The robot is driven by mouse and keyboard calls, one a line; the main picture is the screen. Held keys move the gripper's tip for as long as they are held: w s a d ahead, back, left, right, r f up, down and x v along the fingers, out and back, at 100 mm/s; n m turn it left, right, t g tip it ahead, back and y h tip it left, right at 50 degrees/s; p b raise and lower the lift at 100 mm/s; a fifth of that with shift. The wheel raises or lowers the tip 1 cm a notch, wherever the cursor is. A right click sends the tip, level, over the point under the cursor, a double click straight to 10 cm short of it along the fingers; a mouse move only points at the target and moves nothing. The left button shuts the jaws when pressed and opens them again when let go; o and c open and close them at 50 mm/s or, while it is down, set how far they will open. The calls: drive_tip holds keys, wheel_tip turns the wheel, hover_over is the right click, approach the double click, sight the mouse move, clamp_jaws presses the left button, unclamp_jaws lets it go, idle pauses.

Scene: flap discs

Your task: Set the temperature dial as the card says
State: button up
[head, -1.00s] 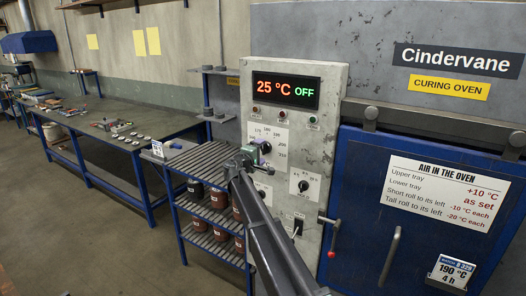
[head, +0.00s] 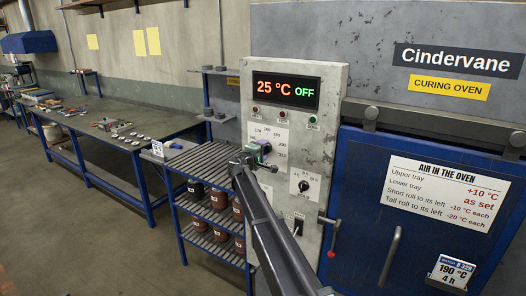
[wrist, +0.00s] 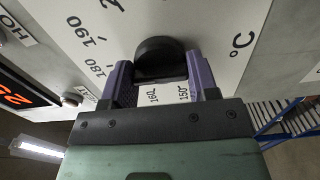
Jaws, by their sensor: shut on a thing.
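The temperature dial is a black knob (wrist: 160,57) on a white °C scale plate (wrist: 225,25). In the wrist view, 150, 160, 180 and 190 can be read around it; I cannot make out its pointer. My gripper (wrist: 160,80) is shut on the knob, one purple finger on each side. In the head view my gripper (head: 264,150) largely covers the dial. The batch card (head: 453,271) on the blue oven door reads 190 °C, 4 h. The display (head: 285,90) reads 25 °C OFF.
An oven-air sign (head: 440,192) lists upper tray +10 °C, lower tray as set, short roll to its left -10 °C each, tall roll -20 °C each. A second knob (head: 303,186) and a red-tipped lever (head: 330,235) are nearby. A rack (head: 205,160) holds brown containers.

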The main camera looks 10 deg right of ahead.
drive_tip(key=shift+m, duration=3.3)
drive_tip(key=o, duration=0.9)
drive_tip(key=v, duration=1)
drive_tip(key=shift+s+a, duration=0.25)
drive_tip(key=shift+s, duration=0.05)
